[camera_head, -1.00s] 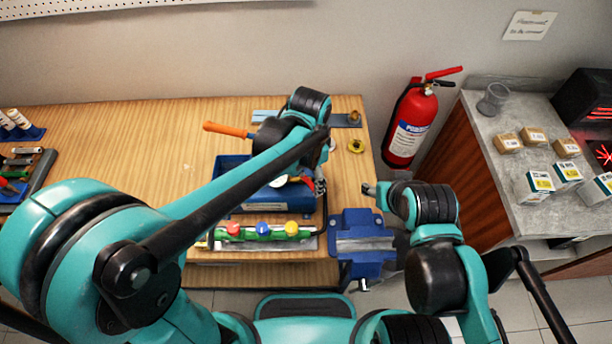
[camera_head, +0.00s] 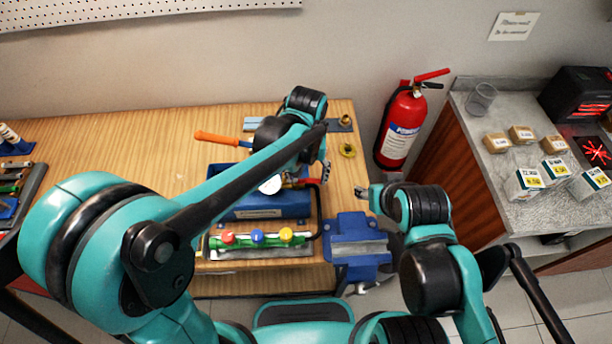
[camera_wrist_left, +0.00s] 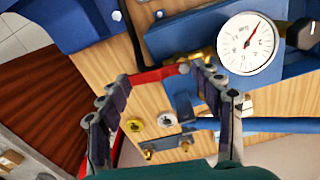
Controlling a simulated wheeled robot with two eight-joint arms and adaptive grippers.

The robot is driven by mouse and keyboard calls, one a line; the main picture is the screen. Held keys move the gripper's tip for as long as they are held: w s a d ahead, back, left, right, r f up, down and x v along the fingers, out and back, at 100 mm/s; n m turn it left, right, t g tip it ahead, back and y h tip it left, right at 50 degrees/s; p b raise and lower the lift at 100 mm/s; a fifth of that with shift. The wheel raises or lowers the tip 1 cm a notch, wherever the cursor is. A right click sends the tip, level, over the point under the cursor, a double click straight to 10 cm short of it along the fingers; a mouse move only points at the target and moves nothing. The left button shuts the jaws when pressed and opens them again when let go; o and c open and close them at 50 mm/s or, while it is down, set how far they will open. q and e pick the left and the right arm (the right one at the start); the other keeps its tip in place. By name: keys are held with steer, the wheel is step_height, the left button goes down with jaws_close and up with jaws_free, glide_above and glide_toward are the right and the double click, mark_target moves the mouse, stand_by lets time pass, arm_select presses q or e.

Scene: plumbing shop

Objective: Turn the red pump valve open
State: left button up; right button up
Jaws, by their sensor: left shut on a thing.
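The blue test pump (camera_head: 262,208) stands on the wooden bench, with a round white gauge (camera_wrist_left: 248,45) and an orange-gripped lever (camera_head: 217,138). The red valve handle (camera_wrist_left: 155,75) shows in the left wrist view as a red bar beside brass fittings; only a little red shows in the head view (camera_head: 309,181). My left gripper (camera_wrist_left: 158,74) is shut on the red handle, with its fingertips at either end of the visible bar. In the head view, my left arm covers part of the pump. My right gripper (camera_head: 363,193) is right of the pump, apart from it; its jaws are unclear.
A green manifold (camera_head: 257,240) with red, blue and yellow knobs lies in front of the pump. A blue vise (camera_head: 358,246) is at the bench's front right. A fire extinguisher (camera_head: 402,127) stands by the wall. Bare bench lies left of the pump.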

arm_select(q)
steer(key=shift+w+n, duration=0.15)
steer(key=shift+n, duration=0.65)
steer(key=o, duration=1.2)
steer(key=shift+c, duration=0.2)
step_height(320, 180, up, 12)
